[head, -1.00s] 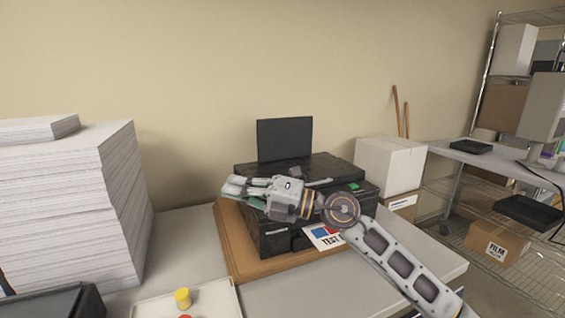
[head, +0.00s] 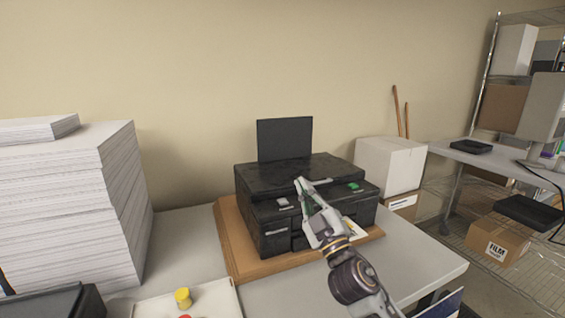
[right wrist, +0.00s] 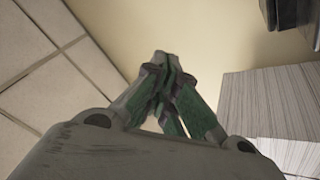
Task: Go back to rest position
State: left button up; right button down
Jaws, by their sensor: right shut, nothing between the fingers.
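My right gripper (head: 301,183) is in front of the black printer in the head view, its fingers pointing up and a little left. In the right wrist view its green-lined fingers (right wrist: 163,62) meet at the tips, shut and empty. The arm comes in from the bottom right. My left gripper is not in view.
The black printer (head: 262,215) stands on a brown board (head: 228,232) on the grey table. A tall paper stack (head: 70,210) is at left. A white tray (head: 205,306) with a yellow knob (head: 183,298) lies at the front. White box (head: 387,165) at right.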

jog(key=s+d+f+m+g+h, duration=0.4)
jog(key=d+f, duration=0.3)
jog(key=f, duration=0.6)
jog(key=s+d+f+m+g+h, duration=0.1)
jog(key=d+f+m+g+h, duration=0.45)
jog(key=f, duration=0.65)
jog(key=s+d+f+m+g, duration=0.15)
jog(key=s+f+g, duration=0.25)
jog(key=s+f, duration=0.55)
jog(key=s+d+f+m+g, duration=0.1)
jog(key=s+d+f+g, duration=0.35)
jog(key=s, duration=0.85)
notch_tip(320, 180, down, 36)
jog(key=s+a+r+g, duration=0.1)
jog(key=s, duration=0.2)
jog(key=s+d+f, duration=0.2)
jog(key=s+f, duration=0.8)
jog(key=s, duration=0.1)
jog(key=s+d+f+g, duration=0.1)
jog(key=s+d+f, duration=0.1)
jog(key=s+f, duration=0.8)
jog(key=shift+s+d+f+n+g, duration=0.3)
jog(key=shift+s+f, duration=0.1)
jog(key=shift+f, duration=0.05)
